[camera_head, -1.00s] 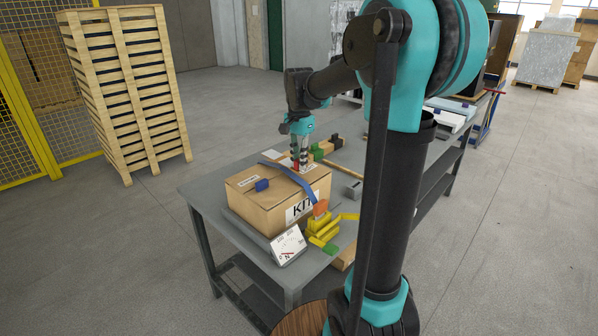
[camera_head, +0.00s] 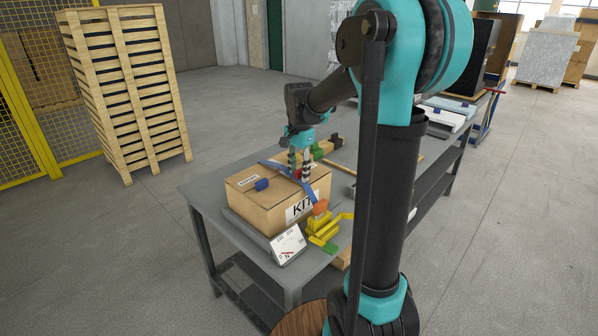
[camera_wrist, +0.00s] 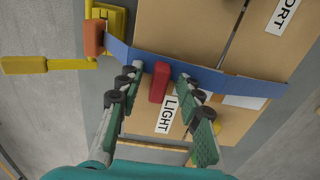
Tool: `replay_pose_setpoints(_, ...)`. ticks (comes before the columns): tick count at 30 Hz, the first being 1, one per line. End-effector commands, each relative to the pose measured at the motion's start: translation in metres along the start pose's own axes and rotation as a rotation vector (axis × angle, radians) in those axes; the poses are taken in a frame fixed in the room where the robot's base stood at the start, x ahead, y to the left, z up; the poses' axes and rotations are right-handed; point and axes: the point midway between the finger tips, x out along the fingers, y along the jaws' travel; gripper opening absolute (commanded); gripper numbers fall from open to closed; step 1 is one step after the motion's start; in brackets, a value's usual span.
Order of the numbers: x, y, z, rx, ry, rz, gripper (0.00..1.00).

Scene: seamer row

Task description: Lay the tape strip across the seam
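The blue tape strip (camera_head: 283,173) runs over the top of the cardboard kit box (camera_head: 248,206). In the wrist view the strip (camera_wrist: 205,75) crosses the dark seam (camera_wrist: 235,40) between the box flaps, and its ends reach past the box edges. I cannot tell whether it touches the cardboard. In the head view my gripper (camera_head: 300,178) hides part of the strip.
An orange block (camera_head: 320,207) on a yellow fixture (camera_head: 322,224) stands at the strip's near end. A blue block (camera_head: 262,185) lies on the box. Several coloured blocks (camera_head: 326,149) lie behind on the grey table (camera_head: 207,196).

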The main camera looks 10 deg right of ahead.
Motion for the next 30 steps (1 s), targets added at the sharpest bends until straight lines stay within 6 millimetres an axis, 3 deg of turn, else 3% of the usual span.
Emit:
replay_pose_setpoints(10, -0.011, 0.000, 0.000, 0.000, 0.000, 0.000, 0.35)
replay_pose_setpoints(24, -0.099, 0.000, 0.000, 0.000, 0.000, 0.000, 0.35)
replay_pose_setpoints(30, -0.119, 0.000, 0.000, 0.000, 0.000, 0.000, 0.35)
